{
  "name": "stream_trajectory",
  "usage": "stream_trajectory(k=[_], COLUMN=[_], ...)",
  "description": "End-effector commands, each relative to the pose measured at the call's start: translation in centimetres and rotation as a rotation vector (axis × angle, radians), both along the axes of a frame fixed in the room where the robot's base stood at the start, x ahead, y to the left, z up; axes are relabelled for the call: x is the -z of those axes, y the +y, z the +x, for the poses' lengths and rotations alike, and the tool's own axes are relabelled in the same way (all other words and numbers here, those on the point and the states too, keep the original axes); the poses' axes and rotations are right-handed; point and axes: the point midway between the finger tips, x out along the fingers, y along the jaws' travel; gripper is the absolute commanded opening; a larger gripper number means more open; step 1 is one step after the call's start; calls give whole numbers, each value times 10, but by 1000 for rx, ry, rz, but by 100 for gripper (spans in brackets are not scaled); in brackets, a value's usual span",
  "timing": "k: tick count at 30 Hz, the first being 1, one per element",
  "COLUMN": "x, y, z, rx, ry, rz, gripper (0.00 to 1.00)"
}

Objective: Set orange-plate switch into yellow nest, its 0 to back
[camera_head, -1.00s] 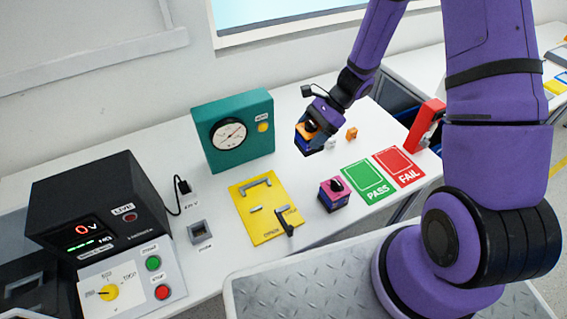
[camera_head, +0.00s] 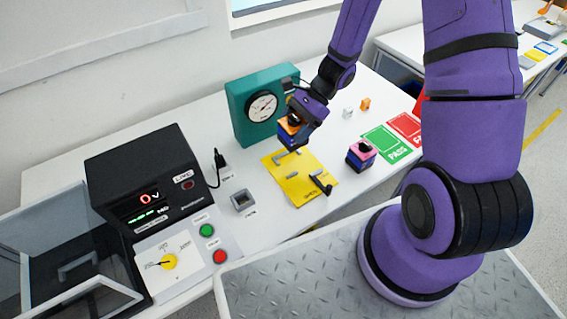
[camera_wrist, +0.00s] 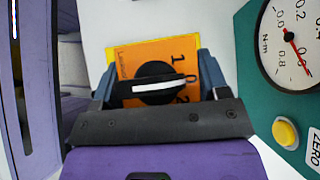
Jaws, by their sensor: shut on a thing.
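The orange-plate switch (camera_head: 284,130) has a dark blue body and hangs in my gripper (camera_head: 293,124). In the wrist view its orange plate (camera_wrist: 140,54) lies between the two grey fingers of my gripper (camera_wrist: 158,86), under a black knob with a white line. A 1 shows near the plate's upper right, and a 0 and a 2 partly show right of the knob. The yellow nest (camera_head: 292,192) lies flat on the table, with grey stops and a dark lever at its front right. The switch is held above the nest's back edge, apart from it.
The teal torque gauge (camera_head: 249,121) stands close behind my gripper. A pink-plate switch (camera_head: 361,155) sits right of the nest, near the green PASS (camera_head: 386,144) and red FAIL (camera_head: 408,128) cards. A grey socket (camera_head: 243,201) and a black meter (camera_head: 143,184) stand left.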

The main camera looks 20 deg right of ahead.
Motion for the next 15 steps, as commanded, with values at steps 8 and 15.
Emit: stream_trajectory(k=[8, 15], x=[41, 57], y=[0, 0], z=[-1, 0], rx=[1, 0], ry=[5, 2], rz=[1, 1], gripper=[38, 38])
